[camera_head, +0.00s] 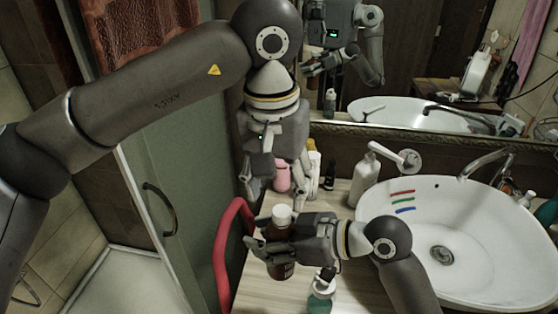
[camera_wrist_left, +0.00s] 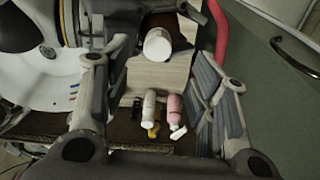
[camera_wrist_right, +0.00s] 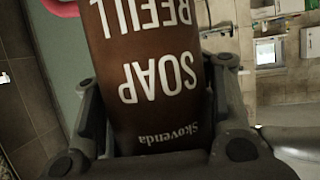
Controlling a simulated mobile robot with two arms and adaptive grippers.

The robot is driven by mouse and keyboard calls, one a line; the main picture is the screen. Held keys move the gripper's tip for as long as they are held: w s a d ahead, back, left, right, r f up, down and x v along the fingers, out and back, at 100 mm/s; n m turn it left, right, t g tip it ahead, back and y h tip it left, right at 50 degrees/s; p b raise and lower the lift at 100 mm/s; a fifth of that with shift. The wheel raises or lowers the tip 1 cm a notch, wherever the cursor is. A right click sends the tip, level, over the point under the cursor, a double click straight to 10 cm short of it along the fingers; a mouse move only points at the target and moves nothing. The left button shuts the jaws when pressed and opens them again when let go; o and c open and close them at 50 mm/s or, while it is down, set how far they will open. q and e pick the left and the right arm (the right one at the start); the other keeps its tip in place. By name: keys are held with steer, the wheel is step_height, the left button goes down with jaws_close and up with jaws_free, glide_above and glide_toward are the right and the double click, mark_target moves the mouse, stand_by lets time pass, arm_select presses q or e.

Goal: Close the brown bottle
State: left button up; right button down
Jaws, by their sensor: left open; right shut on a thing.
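The brown bottle (camera_head: 280,262) stands upright near the counter's left edge, with a white cap (camera_head: 282,215) on its top. I cannot tell how tightly the cap sits. My right gripper (camera_head: 272,240) is shut around the bottle's body; the right wrist view shows the brown label (camera_wrist_right: 155,75) reading "SOAP REFILL" between the fingers. My left gripper (camera_head: 275,192) is open, pointing down, above and behind the bottle. In the left wrist view the white cap (camera_wrist_left: 158,44) shows beyond and between the open fingers, apart from them.
A pink bottle (camera_wrist_left: 174,106) and a white bottle (camera_wrist_left: 149,103) stand behind. A white pump bottle (camera_head: 365,178) is beside the sink (camera_head: 470,255). A teal-green bottle (camera_head: 320,294) stands in front. A red tube (camera_head: 222,255) curves along the counter's left side.

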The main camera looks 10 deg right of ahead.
mark_target(279, 209)
arm_select(q)
steer(key=n, duration=0.6)
steer(key=shift+r, duration=0.4)
steer(key=n, duration=0.6)
steer(key=shift+r+n, duration=0.4)
steer(key=n, duration=0.6)
steer(key=shift+r+n+y, duration=0.3)
steer(key=shift+r+n, duration=0.1)
steer(key=n, duration=0.4)
steer(key=r+n, duration=0.1)
steer(key=n, duration=0.1)
steer(key=shift+w+n+g, duration=0.1)
steer(key=shift+n+g, duration=0.2)
step_height(279, 209, up, 4)
steer(key=n, duration=2.5)
steer(key=shift+d+f, duration=0.1)
step_height(279, 209, down, 12)
steer(key=shift+f, duration=0.1)
